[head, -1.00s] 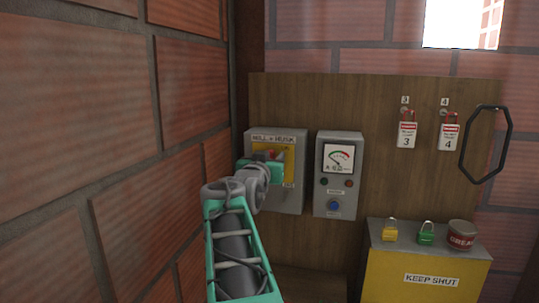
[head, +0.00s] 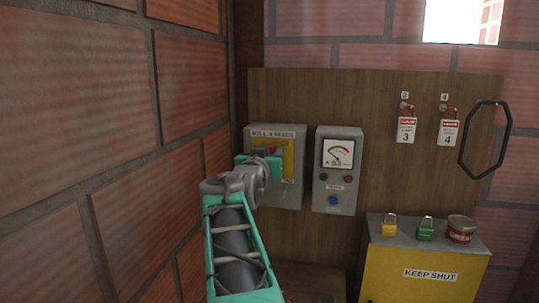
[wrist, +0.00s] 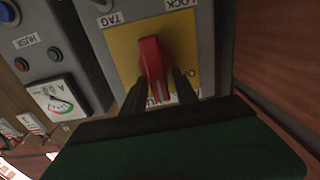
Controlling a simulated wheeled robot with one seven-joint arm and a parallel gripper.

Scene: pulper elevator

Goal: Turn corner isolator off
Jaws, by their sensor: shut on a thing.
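The corner isolator is a grey box (head: 289,197) on the wooden board beside the brick corner, with a yellow plate (head: 289,165) and a label along its top. In the wrist view its red handle (wrist: 151,60) stands on the yellow plate (wrist: 122,40), and the lettering appears upside down. My gripper (wrist: 160,84) has its two dark fingers on either side of the red handle, shut on it. In the head view my gripper (head: 268,160) covers most of the handle and part of the plate. Some plate lettering is hidden behind the fingers.
A grey meter box (head: 338,190) is close to the isolator's right. Numbered tags (head: 406,130) and a black hanging loop (head: 485,140) are further right. Padlocks (head: 426,230) and a red tin (head: 460,229) stand on the yellow chest (head: 425,275). A brick wall (head: 100,130) is close on the left.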

